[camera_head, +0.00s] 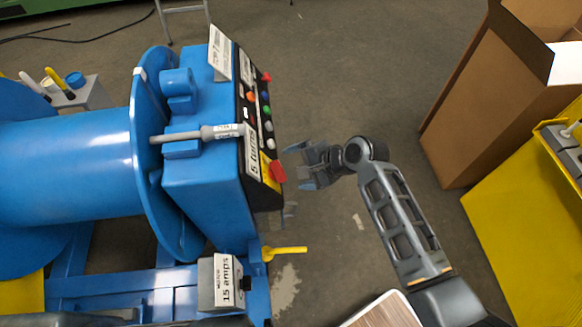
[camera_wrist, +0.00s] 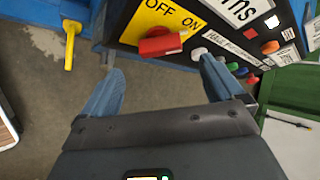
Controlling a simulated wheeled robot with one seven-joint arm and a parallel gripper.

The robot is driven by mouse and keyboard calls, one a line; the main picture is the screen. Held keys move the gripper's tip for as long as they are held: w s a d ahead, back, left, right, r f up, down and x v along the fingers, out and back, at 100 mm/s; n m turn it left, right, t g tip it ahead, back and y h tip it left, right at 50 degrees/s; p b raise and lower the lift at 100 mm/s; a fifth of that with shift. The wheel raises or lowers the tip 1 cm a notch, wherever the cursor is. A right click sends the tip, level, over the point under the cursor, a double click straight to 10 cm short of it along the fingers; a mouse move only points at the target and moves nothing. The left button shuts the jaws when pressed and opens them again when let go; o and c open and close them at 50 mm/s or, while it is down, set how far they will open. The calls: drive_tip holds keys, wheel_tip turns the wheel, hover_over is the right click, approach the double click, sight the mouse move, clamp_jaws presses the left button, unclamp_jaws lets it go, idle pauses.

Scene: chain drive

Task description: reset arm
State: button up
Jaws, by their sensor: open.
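My gripper (camera_head: 302,166) is in front of the control panel on the blue machine (camera_head: 205,190), at the panel's lower end. In the wrist view my gripper (camera_wrist: 160,85) is open, with its two blue fingers apart and nothing between them. The red switch (camera_head: 277,172) on a yellow OFF/ON plate sits just past the fingers; it also shows in the wrist view (camera_wrist: 160,44). The gripper looks apart from the switch. My arm reaches in from the lower right of the head view.
A yellow lever (camera_head: 285,252) sticks out below the panel, near a box labelled 15 amps (camera_head: 228,283). Coloured buttons (camera_head: 266,110) line the panel. A cardboard box (camera_head: 490,100) and a yellow surface (camera_head: 520,225) stand right. Grey floor (camera_head: 350,80) is clear between.

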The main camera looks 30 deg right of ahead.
drive_tip(key=shift+s+d+r, duration=0.2)
drive_tip(key=shift+s+r, duration=0.05)
drive_tip(key=shift+r, duration=0.1)
idle(0.3)
drive_tip(key=s+r+n+t+h, duration=0.15)
drive_tip(key=s+n, duration=0.25)
drive_tip(key=s, duration=0.7)
drive_tip(key=s+r+n+t+h, duration=0.1)
drive_tip(key=s+n+t+h, duration=0.15)
drive_tip(key=s, duration=0.85)
drive_tip(key=s+a+r+n+t, duration=0.1)
drive_tip(key=s+r+n, duration=0.4)
drive_tip(key=r, duration=0.5)
drive_tip(key=s+a+r+n+t+b, duration=0.1)
drive_tip(key=s+r+n, duration=0.4)
drive_tip(key=r, duration=0.5)
drive_tip(key=shift+s+a+t, duration=0.15)
drive_tip(key=shift+s+t, duration=0.65)
drive_tip(key=shift+s, duration=0.45)
